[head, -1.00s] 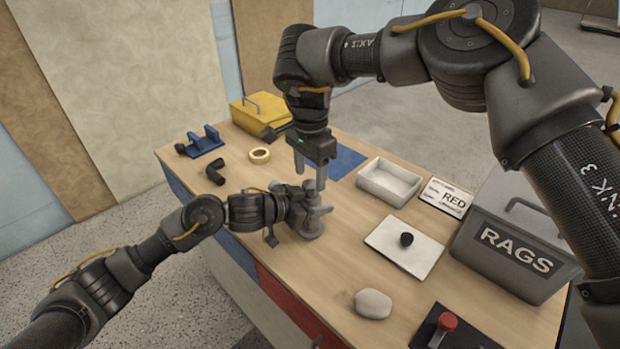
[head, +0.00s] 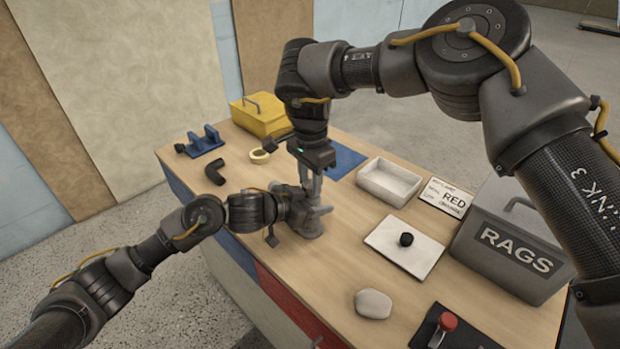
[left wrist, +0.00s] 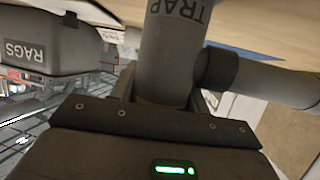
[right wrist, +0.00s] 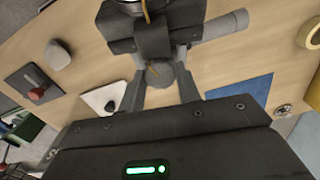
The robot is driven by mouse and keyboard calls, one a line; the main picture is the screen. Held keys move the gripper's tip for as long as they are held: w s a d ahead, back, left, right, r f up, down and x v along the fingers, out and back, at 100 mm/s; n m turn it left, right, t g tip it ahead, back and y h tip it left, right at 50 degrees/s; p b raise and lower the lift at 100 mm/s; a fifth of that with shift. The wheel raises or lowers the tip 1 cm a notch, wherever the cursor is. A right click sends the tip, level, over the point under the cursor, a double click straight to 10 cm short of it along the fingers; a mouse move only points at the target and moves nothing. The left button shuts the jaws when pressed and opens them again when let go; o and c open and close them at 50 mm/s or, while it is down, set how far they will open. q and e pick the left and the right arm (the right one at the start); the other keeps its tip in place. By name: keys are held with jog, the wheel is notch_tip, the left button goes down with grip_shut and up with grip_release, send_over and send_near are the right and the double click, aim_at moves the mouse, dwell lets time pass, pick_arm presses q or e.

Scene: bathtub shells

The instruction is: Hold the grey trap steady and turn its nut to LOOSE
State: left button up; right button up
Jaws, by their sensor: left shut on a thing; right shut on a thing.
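The grey trap (head: 312,224) stands upright on the table, its lettered body (left wrist: 168,55) filling the middle of the left wrist view, with a side pipe to the right. My left gripper (head: 303,208) is shut around the trap's body from the left. My right gripper (head: 312,188) points down from above, shut on the grey nut at the trap's top. In the right wrist view the round nut (right wrist: 162,74) sits between the fingers, with a small brownish mark beside it. The fingers partly hide the nut, and I cannot read any LOOSE marking.
A black elbow pipe (head: 214,172), tape roll (head: 260,156), blue bracket (head: 206,141) and yellow box (head: 256,118) lie behind. A white tray (head: 366,190), white board (head: 420,258), pale stone (head: 373,303), red-knobbed lever (head: 447,321) and RAGS bin (head: 515,255) lie right.

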aim_at(310, 183)
jog(key=m, duration=0.4)
jog(key=shift+m, duration=0.3)
jog(key=o, duration=1)
jog(key=shift+r, duration=0.1)
notch_tip(310, 183, up, 12)
jog(key=shift+f, duration=0.1)
